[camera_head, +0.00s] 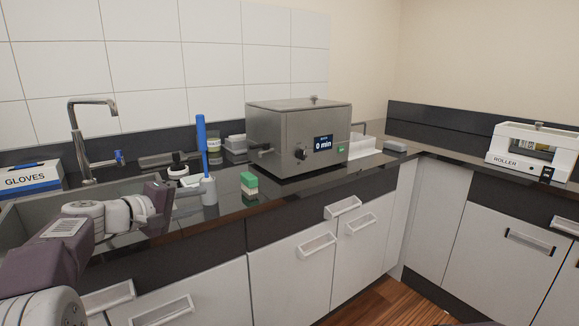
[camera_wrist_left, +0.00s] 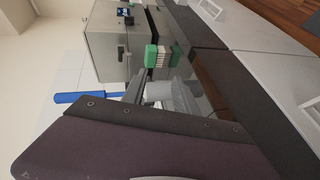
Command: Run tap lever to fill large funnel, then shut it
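The metal tap (camera_head: 92,135) stands at the left behind the sink, with a small blue lever (camera_head: 119,157) on its right side. The lever's exact setting is hard to tell, and no water stream shows. I cannot make out a large funnel in either view. My left gripper (camera_head: 190,192) is in front of the counter, close to the grey holder (camera_head: 209,191) of a blue-handled brush (camera_head: 201,135) and right of the tap. In the left wrist view its fingers (camera_wrist_left: 138,90) are partly hidden by its dark body; their opening is unclear. My right gripper is out of view.
A steel water bath (camera_head: 290,140) stands right of the brush, with a green-and-cream sponge (camera_head: 249,185) before it. A glove box (camera_head: 30,178) is at far left. A roller machine (camera_head: 535,150) stands on the right counter. The corner counter between is mostly clear.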

